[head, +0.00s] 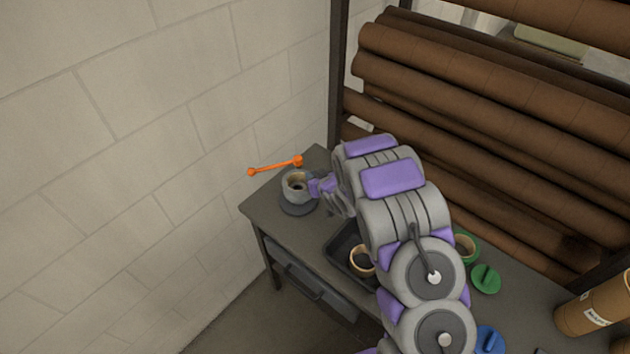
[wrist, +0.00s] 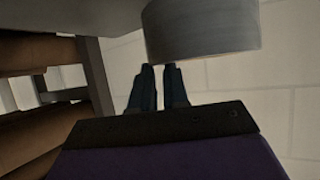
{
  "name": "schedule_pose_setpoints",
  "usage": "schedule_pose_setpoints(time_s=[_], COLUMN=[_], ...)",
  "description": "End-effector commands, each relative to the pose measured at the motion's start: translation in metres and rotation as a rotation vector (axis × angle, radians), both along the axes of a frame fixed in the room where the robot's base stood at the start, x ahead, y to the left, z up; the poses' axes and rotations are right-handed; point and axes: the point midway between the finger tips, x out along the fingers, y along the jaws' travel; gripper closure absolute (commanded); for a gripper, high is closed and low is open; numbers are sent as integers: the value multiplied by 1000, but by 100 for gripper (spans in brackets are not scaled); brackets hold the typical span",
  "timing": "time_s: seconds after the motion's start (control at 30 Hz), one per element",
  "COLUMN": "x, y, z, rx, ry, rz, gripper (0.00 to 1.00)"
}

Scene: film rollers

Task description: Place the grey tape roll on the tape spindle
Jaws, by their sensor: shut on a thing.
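The grey tape roll (head: 290,191), with a tan core, is at the far left end of the bench, its open end up. A dark round base (head: 297,208) shows below it; this looks like the tape spindle's foot, and any post is hidden. I cannot tell whether the roll rests on the base. My gripper (head: 314,187) reaches in from the right and is shut on the roll's near-right side.
An orange lever (head: 275,166) stands behind the roll. A black tray (head: 337,243) holds a tan-cored roll (head: 362,259). A green roll (head: 468,247), green piece (head: 486,279) and blue piece (head: 490,340) lie right of my arm. A wall rises at left; brown rollers (head: 450,85) are racked behind.

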Motion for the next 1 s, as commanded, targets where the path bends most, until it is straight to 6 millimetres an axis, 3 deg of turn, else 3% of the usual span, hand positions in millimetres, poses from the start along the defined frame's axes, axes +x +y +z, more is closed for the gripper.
schedule_pose_setpoints(time_s=[0.07, 0.27, 0.3, 0.57, 1.0], x=[-2, -1, -1, -1, -12], y=[2, -3, -4, -4, -11], z=[-15, -13, -13, -13, -6], rx=[-2, 6, 8, 6, 5], ry=[6, -1, -1, 0, 2], rz=[3, 5, 5, 3, 2], gripper=[100, 100, 85, 61, 61])
